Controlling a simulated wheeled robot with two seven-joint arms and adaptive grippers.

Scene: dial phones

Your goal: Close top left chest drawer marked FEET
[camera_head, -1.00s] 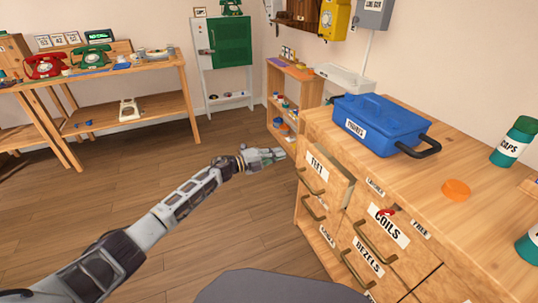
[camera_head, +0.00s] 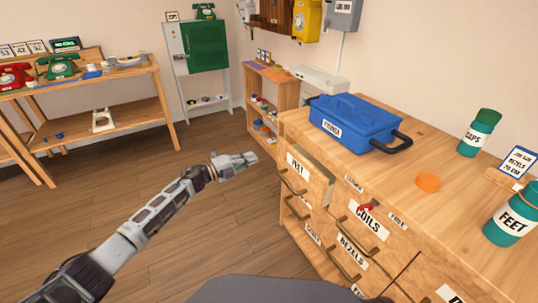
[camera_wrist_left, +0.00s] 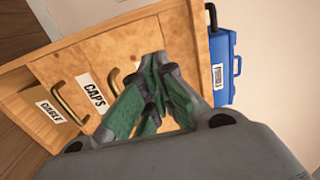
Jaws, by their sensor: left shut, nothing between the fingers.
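The drawer marked FEET (camera_head: 297,166) is at the top left of the wooden chest. It stands partly pulled out, with a gap showing behind its front, and has a brass handle (camera_head: 292,183). My left gripper (camera_head: 250,158) is shut and empty, in the air to the left of the drawer front and apart from it. In the left wrist view its fingers (camera_wrist_left: 150,105) point at the chest and cover part of its front. The FEET label cannot be read there. My right gripper is not in view.
A shelf (camera_head: 270,100) stands behind. Open floor lies left of the chest.

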